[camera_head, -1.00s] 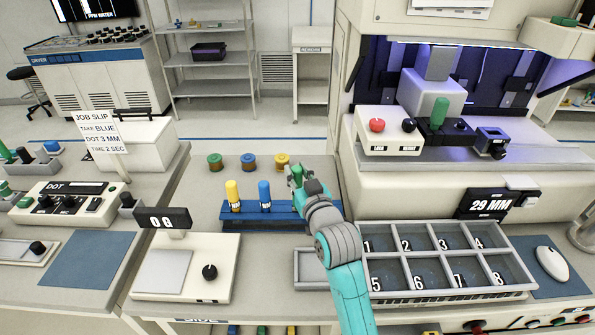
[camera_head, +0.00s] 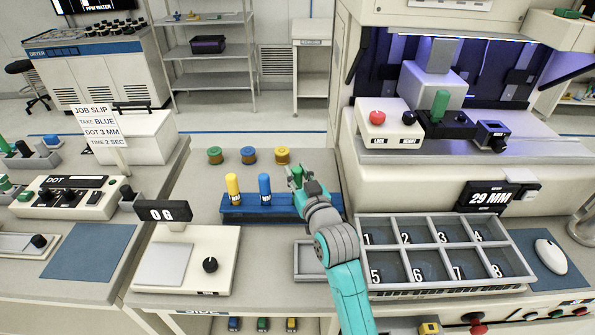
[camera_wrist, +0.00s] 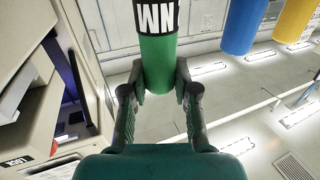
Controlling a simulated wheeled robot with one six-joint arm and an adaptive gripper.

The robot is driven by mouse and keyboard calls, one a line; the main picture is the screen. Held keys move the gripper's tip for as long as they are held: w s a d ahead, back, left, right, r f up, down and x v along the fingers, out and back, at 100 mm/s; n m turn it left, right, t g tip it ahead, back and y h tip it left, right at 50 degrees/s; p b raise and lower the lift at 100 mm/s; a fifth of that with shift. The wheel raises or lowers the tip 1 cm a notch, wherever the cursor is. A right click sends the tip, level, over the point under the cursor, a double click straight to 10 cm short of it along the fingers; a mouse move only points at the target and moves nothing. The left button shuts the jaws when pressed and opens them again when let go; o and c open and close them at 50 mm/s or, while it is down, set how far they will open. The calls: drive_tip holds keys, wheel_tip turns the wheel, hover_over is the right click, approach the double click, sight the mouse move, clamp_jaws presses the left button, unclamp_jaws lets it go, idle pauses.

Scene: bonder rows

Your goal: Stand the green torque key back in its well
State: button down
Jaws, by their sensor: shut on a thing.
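The green torque key (camera_wrist: 158,62) is held between the fingers of my gripper (camera_wrist: 160,92) in the wrist view, with a black band lettered in white on it. In the head view my gripper (camera_head: 299,183) is at the right end of the blue rack (camera_head: 240,215), and only a little of the green key (camera_head: 297,171) shows. A yellow key (camera_head: 233,188) and a blue key (camera_head: 264,189) stand upright in the rack to its left. My gripper hides the rack's right end, so I cannot tell whether the green key's lower end is in its well.
Green, blue and yellow spools (camera_head: 249,155) lie behind the rack. A small tray (camera_head: 307,262) is beside my arm, and a numbered compartment tray (camera_head: 436,287) is to the right. A device with a black knob (camera_head: 210,265) stands front left. The tall machine (camera_head: 400,185) rises at right.

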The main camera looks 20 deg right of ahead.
drive_tip(key=shift+f, duration=1)
drive_tip(key=c, duration=0.8)
unclamp_jaws()
drive_tip(key=s, duration=1.2)
drive_tip(key=shift+d, duration=0.2)
